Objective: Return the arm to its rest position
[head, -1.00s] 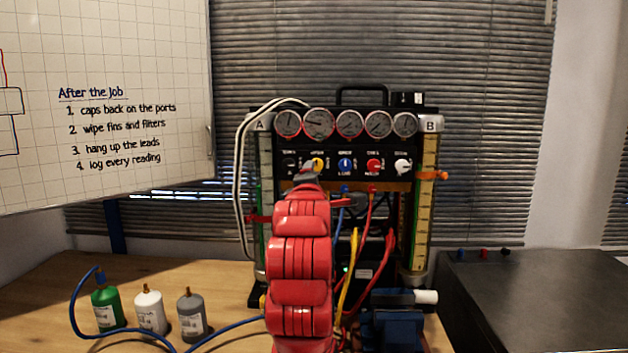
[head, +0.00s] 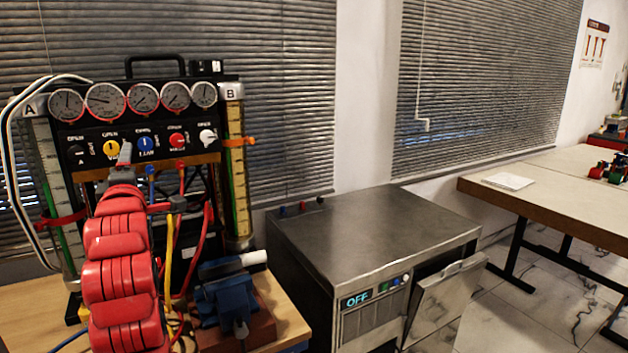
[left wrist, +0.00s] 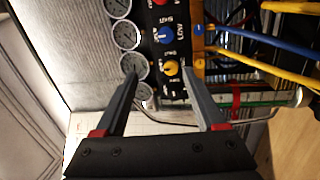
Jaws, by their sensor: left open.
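My left arm, red and ribbed, rises in front of the gauge rig (head: 205,155) in the head view. Its grey left gripper (head: 124,154) is at the knob row, overlapping the gap between the yellow knob (head: 110,149) and the blue knob (head: 145,144). In the left wrist view the jaws (left wrist: 162,76) are open. The yellow knob (left wrist: 171,68) shows between the fingertips, with space on either side. Nothing is held. I cannot tell the exact distance from the fingertips to the panel. My right gripper is in neither view.
A blue vise (head: 228,290) stands close to the right of my arm at the bench edge. Red, yellow and blue hoses hang below the panel. A metal cabinet (head: 375,235) reading OFF, with an open door (head: 445,300), stands right. A table (head: 540,185) is farther back.

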